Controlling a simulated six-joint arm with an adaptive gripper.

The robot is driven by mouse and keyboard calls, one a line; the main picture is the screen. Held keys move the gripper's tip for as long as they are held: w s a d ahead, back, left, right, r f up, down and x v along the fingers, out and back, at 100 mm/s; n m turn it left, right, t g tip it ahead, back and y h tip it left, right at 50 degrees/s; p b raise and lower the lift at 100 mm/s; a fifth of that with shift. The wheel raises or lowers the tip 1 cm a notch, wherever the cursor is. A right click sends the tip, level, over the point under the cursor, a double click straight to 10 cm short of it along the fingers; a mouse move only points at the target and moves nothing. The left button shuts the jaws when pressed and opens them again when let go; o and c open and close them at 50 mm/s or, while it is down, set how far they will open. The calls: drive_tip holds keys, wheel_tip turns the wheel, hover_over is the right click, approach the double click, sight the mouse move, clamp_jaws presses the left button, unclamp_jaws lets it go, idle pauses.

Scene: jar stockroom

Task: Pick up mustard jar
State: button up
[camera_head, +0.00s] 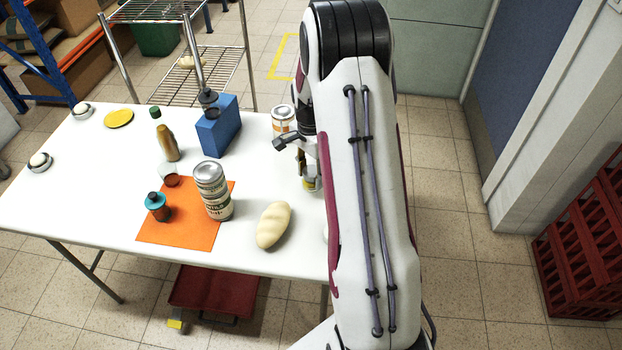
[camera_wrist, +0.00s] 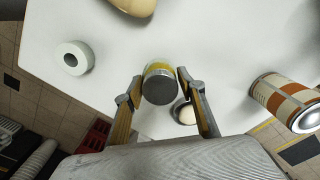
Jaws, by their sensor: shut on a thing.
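The mustard jar is a small jar with a yellow band and a grey lid. In the wrist view the mustard jar (camera_wrist: 160,84) sits between the two fingertips of my gripper (camera_wrist: 161,80), which is shut on it. In the head view my gripper (camera_head: 300,160) is at the right part of the white table, partly hidden by my arm. A little of the jar (camera_head: 311,184) shows below the fingers there. I cannot tell whether it touches the table.
An orange-banded can (camera_head: 283,119) stands just behind my gripper. A bread loaf (camera_head: 273,225) lies to the front left. A blue box (camera_head: 219,127) stands farther back.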

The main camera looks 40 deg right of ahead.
sight(311, 171)
drive_tip(key=shift+r, duration=3.5)
